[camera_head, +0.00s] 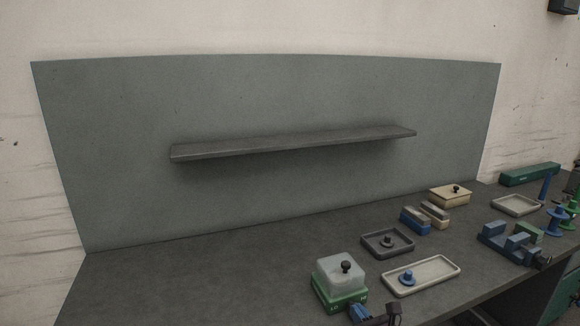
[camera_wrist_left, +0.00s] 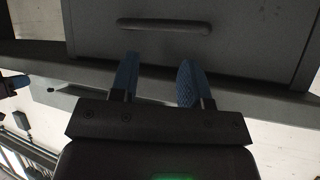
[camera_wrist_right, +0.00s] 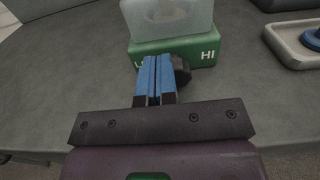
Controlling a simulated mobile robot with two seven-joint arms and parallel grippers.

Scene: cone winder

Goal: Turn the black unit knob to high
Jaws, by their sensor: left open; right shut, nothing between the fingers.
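A unit with a green base (camera_head: 341,303) and a cloudy lid stands near the front of the table in the head view. In the right wrist view its green front (camera_wrist_right: 196,50) shows "HI" at the right; the marking at the left is partly covered. A black knob (camera_wrist_right: 182,69) is on this front, partly hidden by my fingers, and its pointing direction cannot be told. My right gripper (camera_wrist_right: 155,62) is shut and empty, with its blue fingertips just left of the knob; contact cannot be told. My left gripper (camera_wrist_left: 158,70) is open and empty, below the tabletop by a grey drawer front.
A pale tray (camera_head: 446,263) with a blue piece and a dark tray (camera_head: 367,244) lie right of the unit. Blue blocks (camera_head: 414,219) and a beige box (camera_head: 449,196) stand farther back. The table left of the unit is bare. A drawer handle (camera_wrist_left: 165,25) is near my left fingers.

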